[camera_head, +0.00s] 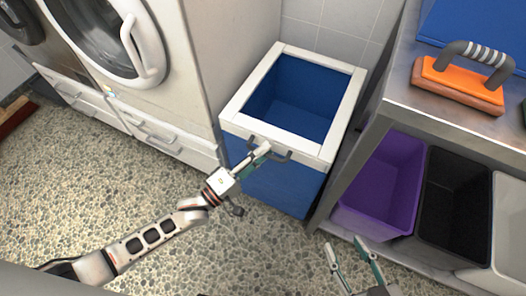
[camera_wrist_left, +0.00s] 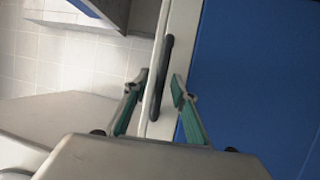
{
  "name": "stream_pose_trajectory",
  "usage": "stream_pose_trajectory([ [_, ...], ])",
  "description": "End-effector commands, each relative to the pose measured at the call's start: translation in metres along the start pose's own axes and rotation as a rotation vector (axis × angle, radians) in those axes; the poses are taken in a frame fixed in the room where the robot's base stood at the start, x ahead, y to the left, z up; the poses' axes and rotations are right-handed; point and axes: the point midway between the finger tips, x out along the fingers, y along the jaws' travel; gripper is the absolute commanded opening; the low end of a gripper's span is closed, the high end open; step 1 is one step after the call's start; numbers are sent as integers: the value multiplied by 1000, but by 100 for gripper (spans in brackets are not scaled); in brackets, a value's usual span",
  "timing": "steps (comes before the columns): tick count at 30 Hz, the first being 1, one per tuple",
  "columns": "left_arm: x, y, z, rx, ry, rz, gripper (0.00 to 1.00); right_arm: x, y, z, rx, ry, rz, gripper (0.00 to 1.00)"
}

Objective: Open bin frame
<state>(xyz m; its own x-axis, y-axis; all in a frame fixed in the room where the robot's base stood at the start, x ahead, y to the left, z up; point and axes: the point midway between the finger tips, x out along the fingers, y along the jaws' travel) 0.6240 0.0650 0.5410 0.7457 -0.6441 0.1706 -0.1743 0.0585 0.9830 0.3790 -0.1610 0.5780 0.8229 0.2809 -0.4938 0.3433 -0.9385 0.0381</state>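The bin frame (camera_head: 234,110) is a white rectangular rim lying flat on top of a blue bin (camera_head: 285,190). A dark bar handle (camera_head: 284,157) is on its front side. My left gripper (camera_head: 262,153) is at this handle and hides part of it. In the left wrist view the handle (camera_wrist_left: 160,80) lies between the two green-padded fingers (camera_wrist_left: 157,86), which are apart with a gap beside the bar. My right gripper (camera_head: 347,252) is open and empty at the lower right, below the purple bin.
A white washing machine (camera_head: 190,60) stands left of the bin. A metal shelf (camera_head: 400,85) on the right carries an orange brush (camera_head: 460,82), with a purple bin (camera_head: 385,185) and a black bin (camera_head: 455,200) underneath. The speckled floor in front is clear.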

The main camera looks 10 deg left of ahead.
Motion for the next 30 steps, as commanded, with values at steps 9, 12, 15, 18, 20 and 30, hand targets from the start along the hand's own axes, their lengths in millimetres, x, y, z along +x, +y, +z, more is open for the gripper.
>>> stream_pose_trajectory([
  [9, 1, 0, 0, 0, 0, 0, 5, 0, 0, 0, 1, 1, 0, 40],
  [12, 1, 0, 0, 0, 0, 0, 0, 0, 0, 0, 1, 1, 0, 40],
  [15, 0, 0, 0, 0, 0, 0, 0, 0, 0, -1, 1, 1, 0, 40],
  [18, 1, 2, 0, 1, 0, -1, 0, 0, 1, -4, -1, 7, 1, 40],
  [20, 2, 6, -1, 1, -1, -2, 0, -1, 2, -8, -6, 12, 3, 40],
  [30, 13, 51, -6, -12, -2, -45, 0, -15, 32, 18, -107, -79, 50, 40],
])
